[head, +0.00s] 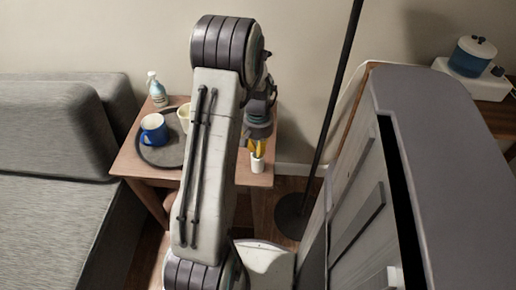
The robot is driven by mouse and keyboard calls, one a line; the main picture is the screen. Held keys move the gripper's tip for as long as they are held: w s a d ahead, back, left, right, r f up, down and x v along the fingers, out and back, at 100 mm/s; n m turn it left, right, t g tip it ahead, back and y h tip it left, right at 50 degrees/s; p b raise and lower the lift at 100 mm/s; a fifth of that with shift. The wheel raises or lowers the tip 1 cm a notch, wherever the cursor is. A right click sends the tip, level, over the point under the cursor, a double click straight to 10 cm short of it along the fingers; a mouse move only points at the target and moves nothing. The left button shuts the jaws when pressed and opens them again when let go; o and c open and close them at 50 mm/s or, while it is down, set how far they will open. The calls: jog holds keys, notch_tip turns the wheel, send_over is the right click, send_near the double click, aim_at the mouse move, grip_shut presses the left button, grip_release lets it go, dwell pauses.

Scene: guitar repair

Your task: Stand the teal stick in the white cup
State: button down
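I do not see the teal stick in the head view; my arm covers part of the table. A cream-white cup (184,115) stands on a dark round tray (160,155), its right side hidden behind my arm. A small white container (257,164) stands near the table's right front corner, with something yellow just above it. My gripper (257,143) is at the far end of the arm, over the table's right part, close above the white container. Its fingers are too small and too covered to tell if they are open or hold anything.
A blue mug (153,130) stands on the tray, left of the cream-white cup. A pump bottle (157,90) is at the back of the wooden table (130,160). A grey sofa (50,170) is at left. A dark pole (335,100) rises right of the table.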

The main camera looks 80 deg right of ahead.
jog(key=shift+f, duration=0.2)
jog(key=c, duration=1.4)
grip_release()
jog(key=shift+r, duration=0.1)
notch_tip(320, 180, up, 12)
jog(key=p, duration=0.2)
jog(key=shift+r+p, duration=0.1)
jog(key=shift+p, duration=0.2)
